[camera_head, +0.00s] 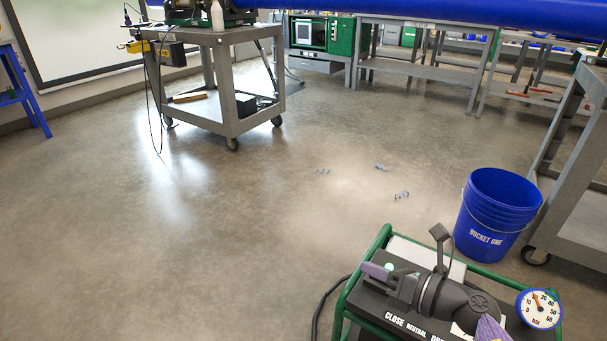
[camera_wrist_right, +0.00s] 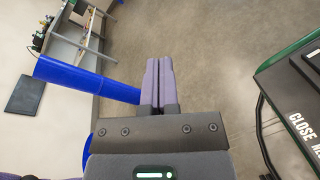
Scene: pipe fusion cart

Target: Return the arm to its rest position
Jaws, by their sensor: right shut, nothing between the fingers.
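My right gripper (camera_head: 364,268) is low in the head view, over the dark control unit (camera_head: 366,312) with the green tube frame. Its purple-grey fingers point left and are shut with nothing between them. In the right wrist view the two fingers (camera_wrist_right: 158,62) lie side by side, pointing toward bare floor. The unit's panel (camera_wrist_right: 296,100) is off to their right there, apart from them. My right arm hides part of the panel and some of its lettering in the head view. My left gripper is in neither view.
A blue bucket (camera_head: 489,220) stands behind the unit, near a grey cart (camera_head: 580,205) at right. A pressure gauge (camera_head: 539,308) sits at the unit's right. A wheeled cart (camera_head: 228,120) stands farther back. Several small bits (camera_head: 401,195) lie on the floor. The left floor is clear.

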